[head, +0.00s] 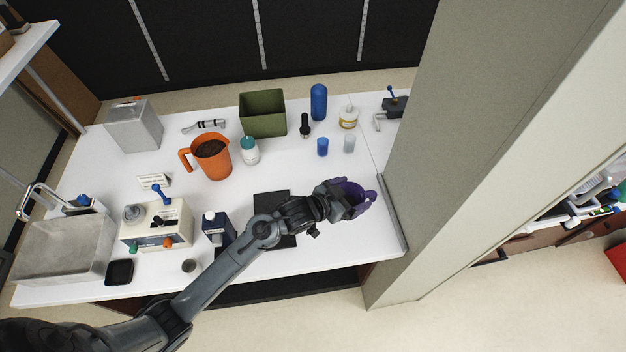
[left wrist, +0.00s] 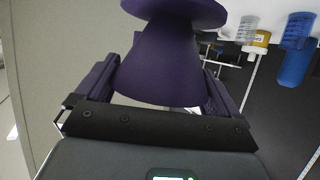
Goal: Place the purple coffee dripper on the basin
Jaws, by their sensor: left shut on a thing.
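The purple coffee dripper (head: 361,198) is at the right end of the white counter, beside the grey pillar. My left gripper (head: 343,199) is shut on it, and the gripper hides part of it in the head view. In the left wrist view the dripper (left wrist: 165,62) fills the space between the fingers, with its wide rim at the top of the picture. I cannot tell if it touches the counter. The grey basin (head: 62,250) with a tap is at the far left of the counter and looks empty. My right gripper is not in view.
An orange jug (head: 212,160), a green bin (head: 263,116) and a blue bottle (head: 318,102) stand farther back. The pillar (head: 440,130) blocks the right side.

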